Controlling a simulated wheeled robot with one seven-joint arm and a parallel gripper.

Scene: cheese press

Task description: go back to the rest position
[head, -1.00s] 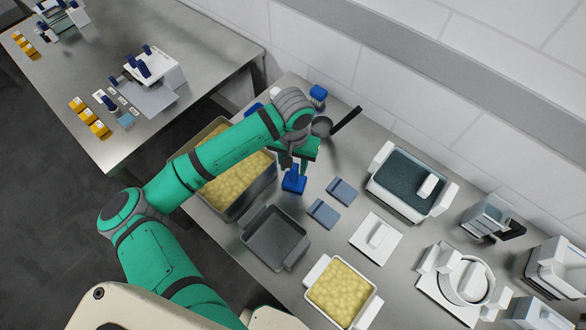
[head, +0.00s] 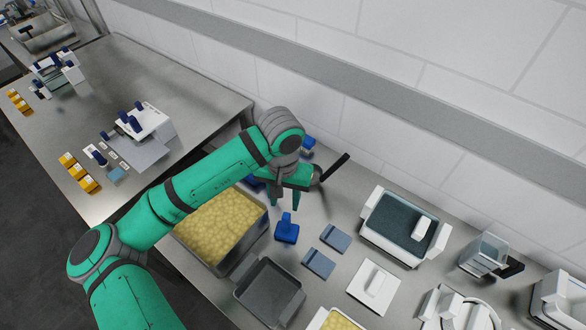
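My green arm reaches in from the lower left to the worktable (head: 225,292). My gripper (head: 283,200) points down over the back of the table, its two green fingers apart with nothing seen between them. A blue handled tool (head: 287,230) stands on the table just in front of the fingers, with a small gap in the picture. My wrist partly hides the table behind it, including a blue item and a dark-handled pan.
A deep tray of yellow curds (head: 222,225) lies under my forearm. An empty grey tray (head: 268,292), blue-grey blocks (head: 335,238), a white lid (head: 374,287) and a white-handled basin (head: 404,222) stand nearby. The tiled wall (head: 380,120) is close behind.

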